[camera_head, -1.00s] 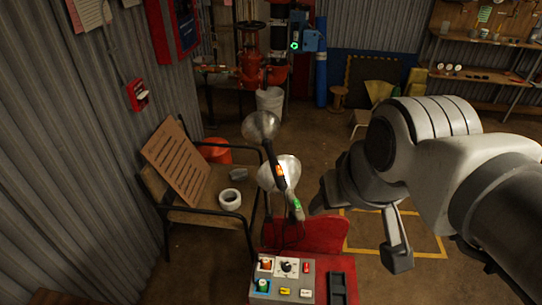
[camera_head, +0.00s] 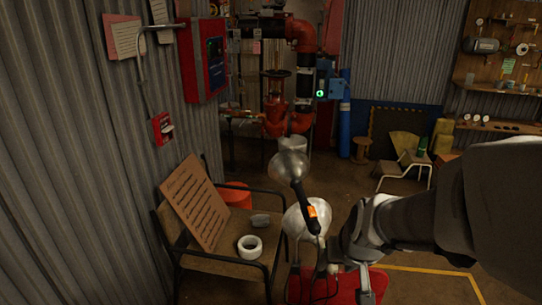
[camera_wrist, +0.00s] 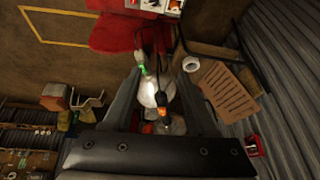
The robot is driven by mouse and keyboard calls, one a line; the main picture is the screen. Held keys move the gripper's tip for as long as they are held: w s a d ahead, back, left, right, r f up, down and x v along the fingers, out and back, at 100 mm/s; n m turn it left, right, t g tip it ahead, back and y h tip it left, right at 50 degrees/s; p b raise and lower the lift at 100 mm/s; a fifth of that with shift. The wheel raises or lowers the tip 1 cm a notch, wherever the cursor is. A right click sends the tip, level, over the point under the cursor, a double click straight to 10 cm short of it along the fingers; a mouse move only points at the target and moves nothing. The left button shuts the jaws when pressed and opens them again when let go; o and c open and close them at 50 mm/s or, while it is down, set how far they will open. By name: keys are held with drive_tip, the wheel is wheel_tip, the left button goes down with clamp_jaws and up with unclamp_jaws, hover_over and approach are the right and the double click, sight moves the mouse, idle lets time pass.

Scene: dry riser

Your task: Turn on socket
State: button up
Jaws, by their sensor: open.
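No part is clearly recognisable as the socket. Two round silvery lamp heads, an upper one (camera_head: 289,166) and a lower one (camera_head: 303,219), stand by the bench, with a dark handle carrying a glowing orange switch (camera_head: 313,211). The orange switch also shows in the wrist view (camera_wrist: 163,112), with a green-lit part (camera_wrist: 142,69) to its left. My gripper (camera_head: 346,284) is open, just right of and below the lamps in the head view. In the wrist view, the lamps show between its spread fingers (camera_wrist: 158,76); contact cannot be told.
A control panel (camera_wrist: 160,5) with coloured knobs shows at the wrist view's top edge, beside a red surface (camera_wrist: 115,35). Red pipework (camera_head: 277,105) stands behind.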

drive_tip(key=shift+m+g+h, duration=0.5)
drive_tip(key=shift+m+h, duration=0.1)
drive_tip(key=s+d+b+x, duration=0.1)
drive_tip(key=b+x, duration=0.4)
drive_tip(key=x, duration=0.9)
drive_tip(key=s+d+f+b+x, duration=0.1)
drive_tip(key=s+b+x, duration=0.3)
drive_tip(key=x, duration=1)
drive_tip(key=s+d+f+b+x, duration=0.1)
drive_tip(key=b+x, duration=0.6)
drive_tip(key=x, duration=0.8)
drive_tip(key=shift+s+d+f, duration=0.25)
drive_tip(key=shift+s+d, duration=0.6)
drive_tip(key=shift+s, duration=0.1)
drive_tip(key=shift+c, duration=0.3)
clamp_jaws()
